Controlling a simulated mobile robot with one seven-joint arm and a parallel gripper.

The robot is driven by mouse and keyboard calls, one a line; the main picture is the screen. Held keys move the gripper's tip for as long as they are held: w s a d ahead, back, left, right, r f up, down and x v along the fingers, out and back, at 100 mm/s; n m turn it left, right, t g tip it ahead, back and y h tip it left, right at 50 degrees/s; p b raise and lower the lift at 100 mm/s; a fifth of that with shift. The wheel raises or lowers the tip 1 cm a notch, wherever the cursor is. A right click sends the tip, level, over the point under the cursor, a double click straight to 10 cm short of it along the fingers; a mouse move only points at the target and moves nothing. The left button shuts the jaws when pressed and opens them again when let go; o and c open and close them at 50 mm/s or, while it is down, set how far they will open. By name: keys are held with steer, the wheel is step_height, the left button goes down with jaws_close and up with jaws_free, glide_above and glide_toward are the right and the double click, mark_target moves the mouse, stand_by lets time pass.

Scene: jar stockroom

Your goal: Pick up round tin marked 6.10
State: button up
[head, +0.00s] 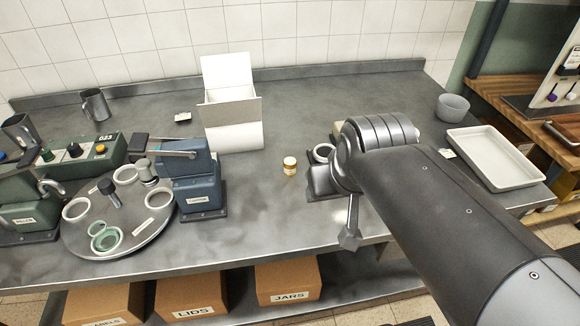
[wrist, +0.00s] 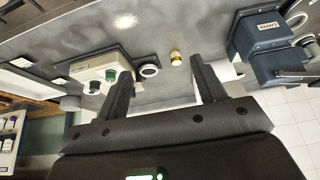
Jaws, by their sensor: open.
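No mark reading 6.10 is legible in either view, so I cannot tell which thing is the round tin. A small round container (head: 290,165) with a gold-orange top and a pale band stands upright on the steel bench, left of my arm. It also shows in the wrist view (wrist: 176,57), beyond the gap between my fingers and apart from them. My gripper (wrist: 163,82) is open, with nothing between its fingers. In the head view my arm reaches in from the lower right and hides part of the bench and a device there.
A blue capper (head: 190,180) and a round turntable (head: 90,235) with ring holders stand left. A white open box (head: 233,115) stands behind. A white tray (head: 493,158) and grey bowl (head: 452,107) are right. Cardboard boxes (head: 288,282) sit below. Bench around the small container is clear.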

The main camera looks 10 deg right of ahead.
steer(key=w+a+f, duration=0.1)
steer(key=w+f, duration=0.1)
steer(key=w, duration=0.6)
steer(key=w+f, duration=0.2)
steer(key=w, duration=0.6)
steer(key=g, duration=0.1)
glide_toward(290, 162)
steer(key=shift+n, duration=0.4)
steer(key=x, duration=0.6)
steer(key=shift+w+a, duration=0.25)
steer(key=shift+a, duration=0.1)
steer(key=shift+s+d+x, duration=0.1)
steer(key=shift+d+x, duration=0.1)
steer(key=shift+x, duration=1.1)
steer(key=shift+s+d+x, duration=0.1)
steer(key=shift+d+x, duration=0.1)
steer(key=shift+x, duration=1.05)
steer(key=shift+f, duration=0.1)
steer(key=c, duration=1.1)
